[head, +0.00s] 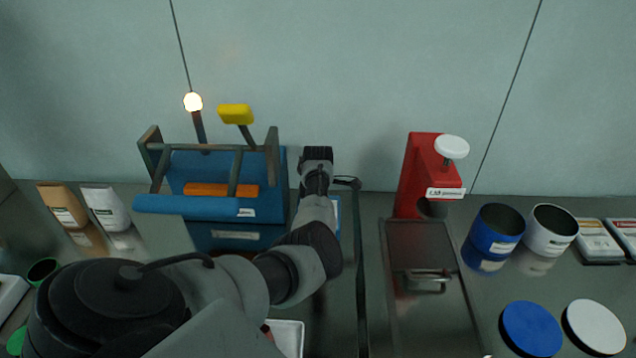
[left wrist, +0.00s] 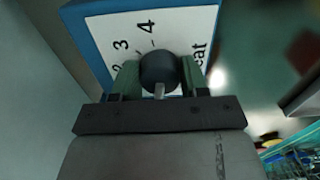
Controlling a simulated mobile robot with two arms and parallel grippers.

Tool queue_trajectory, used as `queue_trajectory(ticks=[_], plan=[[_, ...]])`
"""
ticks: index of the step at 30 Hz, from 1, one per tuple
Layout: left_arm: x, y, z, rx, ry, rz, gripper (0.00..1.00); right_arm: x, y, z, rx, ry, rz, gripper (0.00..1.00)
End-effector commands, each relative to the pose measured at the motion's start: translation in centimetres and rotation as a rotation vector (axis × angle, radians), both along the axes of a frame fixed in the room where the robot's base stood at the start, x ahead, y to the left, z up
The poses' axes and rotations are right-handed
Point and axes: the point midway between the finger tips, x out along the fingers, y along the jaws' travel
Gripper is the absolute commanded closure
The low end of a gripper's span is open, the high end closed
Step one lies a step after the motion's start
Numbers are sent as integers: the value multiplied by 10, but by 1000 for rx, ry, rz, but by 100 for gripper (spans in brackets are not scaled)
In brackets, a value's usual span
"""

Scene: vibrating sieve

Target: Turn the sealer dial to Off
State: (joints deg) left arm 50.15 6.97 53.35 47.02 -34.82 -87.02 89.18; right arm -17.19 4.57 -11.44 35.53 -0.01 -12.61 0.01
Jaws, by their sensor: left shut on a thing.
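The sealer (head: 222,225) is a blue machine with a yellow-topped lever (head: 236,114) and a glowing lamp (head: 193,101), standing at the back left in the head view. A pale mark on the dial faces the gripper's palm. No Off mark shows. My left gripper (left wrist: 158,84) is shut on the dial, one finger on each side. In the head view my left arm reaches to the sealer's right side and hides the dial. My right gripper is not in view.
A red press (head: 420,170) with a white knob stands right of my arm, behind a metal tray (head: 420,310). A blue can (head: 494,230), a white can (head: 550,230) and two lids are further right. Brown (head: 62,204) and white (head: 104,207) pouches stand left of the sealer.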

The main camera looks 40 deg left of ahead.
Motion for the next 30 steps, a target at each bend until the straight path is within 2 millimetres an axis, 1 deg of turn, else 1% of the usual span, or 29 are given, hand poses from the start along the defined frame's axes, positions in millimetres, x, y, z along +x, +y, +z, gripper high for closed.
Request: queue_trajectory(ticks=[5,6,10,17,20,23,30], plan=[[1,2,2,5,-5,4,80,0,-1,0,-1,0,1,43],[1,2,2,4,-5,4,52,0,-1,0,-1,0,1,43],[1,2,2,3,-4,3,32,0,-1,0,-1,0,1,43],[0,1,1,1,-2,1,31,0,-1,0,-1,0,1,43],[1,1,4,1,-3,1,31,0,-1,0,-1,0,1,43],[1,1,14,2,-4,1,31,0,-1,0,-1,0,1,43],[1,1,61,4,-6,3,31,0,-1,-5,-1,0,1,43]])
